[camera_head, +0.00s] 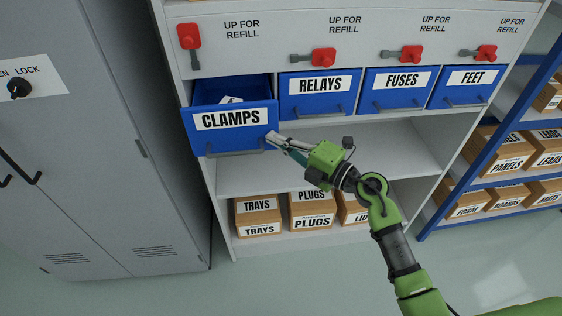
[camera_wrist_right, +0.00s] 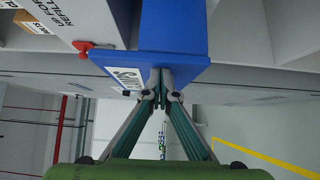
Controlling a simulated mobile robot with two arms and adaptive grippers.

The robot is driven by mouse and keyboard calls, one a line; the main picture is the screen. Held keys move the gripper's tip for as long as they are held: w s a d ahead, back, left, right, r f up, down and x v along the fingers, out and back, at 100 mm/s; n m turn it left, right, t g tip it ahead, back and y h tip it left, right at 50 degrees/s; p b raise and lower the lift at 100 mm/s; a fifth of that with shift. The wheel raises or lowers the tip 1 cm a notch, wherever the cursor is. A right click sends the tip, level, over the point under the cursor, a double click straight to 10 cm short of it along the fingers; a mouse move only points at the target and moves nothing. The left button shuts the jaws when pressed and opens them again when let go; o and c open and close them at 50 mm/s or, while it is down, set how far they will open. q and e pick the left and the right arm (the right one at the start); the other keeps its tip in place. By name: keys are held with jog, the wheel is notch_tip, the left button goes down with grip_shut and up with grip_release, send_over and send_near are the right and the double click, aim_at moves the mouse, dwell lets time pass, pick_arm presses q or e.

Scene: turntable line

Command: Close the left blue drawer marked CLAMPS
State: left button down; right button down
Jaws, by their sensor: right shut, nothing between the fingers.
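The blue CLAMPS drawer (camera_head: 232,131) is at the left end of the drawer row in the head view. It is pulled out, with its front ahead of the other drawers and something pale inside. My right gripper (camera_head: 270,137) is shut and empty, with its fingertips at the right edge of the drawer front, close to the handle. The head view does not show clearly whether they touch. In the right wrist view the shut fingertips (camera_wrist_right: 161,72) are at the edge of the drawer front (camera_wrist_right: 140,62), beside its label. My left gripper is not in view.
The RELAYS (camera_head: 318,108), FUSES (camera_head: 400,102) and FEET (camera_head: 467,95) drawers sit flush to the right. Red levers, one at RELAYS (camera_head: 323,57), are above; the one above CLAMPS (camera_head: 189,37) stands upright. A grey cabinet (camera_head: 90,150) stands left. Cardboard boxes (camera_head: 258,215) sit below.

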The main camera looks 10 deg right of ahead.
jog(key=w+b, duration=0.3)
jog(key=w, duration=0.8)
jog(key=shift+w+f, duration=0.1)
jog(key=shift+w, duration=0.2)
jog(key=shift+d+r, duration=0.1)
jog(key=shift+r, duration=0.2)
jog(key=shift+w+r, duration=0.1)
